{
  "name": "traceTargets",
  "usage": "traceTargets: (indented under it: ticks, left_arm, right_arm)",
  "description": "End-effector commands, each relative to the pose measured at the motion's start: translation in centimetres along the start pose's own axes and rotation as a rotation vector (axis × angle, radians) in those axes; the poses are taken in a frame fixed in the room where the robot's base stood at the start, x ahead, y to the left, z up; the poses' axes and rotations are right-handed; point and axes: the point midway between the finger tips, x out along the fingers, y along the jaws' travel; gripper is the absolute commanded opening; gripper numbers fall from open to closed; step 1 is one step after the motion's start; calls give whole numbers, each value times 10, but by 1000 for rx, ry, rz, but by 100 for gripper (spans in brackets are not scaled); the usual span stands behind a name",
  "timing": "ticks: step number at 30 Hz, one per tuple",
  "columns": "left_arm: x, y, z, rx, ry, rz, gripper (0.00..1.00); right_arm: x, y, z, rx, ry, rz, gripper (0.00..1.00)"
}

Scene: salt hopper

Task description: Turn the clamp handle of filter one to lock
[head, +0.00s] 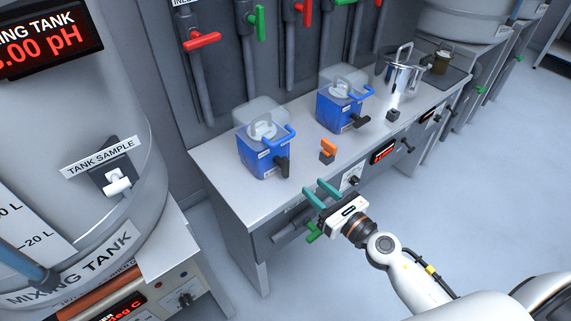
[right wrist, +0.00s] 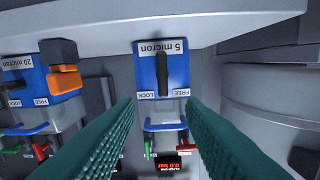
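Two blue filter housings with clear lids stand on the grey counter. The left filter (head: 262,158) has a black clamp handle (head: 281,165) on its front. In the right wrist view, upside down, a filter (right wrist: 147,80) marked "5 micron" shows its black clamp handle (right wrist: 162,72) upright in the picture, with LOCK to its left and FREE to its right. The other filter (head: 340,108) is farther right; the wrist view shows one marked "20 micron" (right wrist: 20,72). My right gripper (head: 320,190) is open and empty, off the counter's front edge, apart from the handle. My left gripper is out of view.
An orange-topped black handle (head: 328,149) stands on the counter between the filters, near the front edge. A steel pot (head: 405,75) is farther back. Red and green valve levers (head: 203,40) hang on the wall. The mixing tank (head: 140,195) is at left. The floor at right is clear.

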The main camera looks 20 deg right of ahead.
Motion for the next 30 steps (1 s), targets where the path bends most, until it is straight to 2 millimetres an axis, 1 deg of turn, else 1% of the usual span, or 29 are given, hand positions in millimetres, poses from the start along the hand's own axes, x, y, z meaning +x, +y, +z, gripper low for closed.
traceTargets:
  ticks: [1,4,7,12,15,18,21,25,30]
  left_arm:
    - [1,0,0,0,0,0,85]
    - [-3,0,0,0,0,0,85]
    - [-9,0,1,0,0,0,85]
    - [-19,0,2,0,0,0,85]
    - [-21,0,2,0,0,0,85]
    - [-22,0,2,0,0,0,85]
    - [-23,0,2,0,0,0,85]
    - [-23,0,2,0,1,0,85]
    - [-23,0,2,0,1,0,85]
  right_arm:
    - [1,-2,-6,-39,11,-9,36]
    - [6,-4,-12,-64,18,-14,36]
    - [20,-4,-14,-61,18,-13,36]
    - [54,-5,-15,-59,19,-13,36]
    - [74,-5,-14,-57,19,-13,36]
    - [92,-5,-13,-56,18,-12,36]
    - [106,-5,-12,-55,17,-12,36]
    - [116,-5,-11,-56,15,-12,36]
    - [120,-5,-11,-56,15,-13,36]
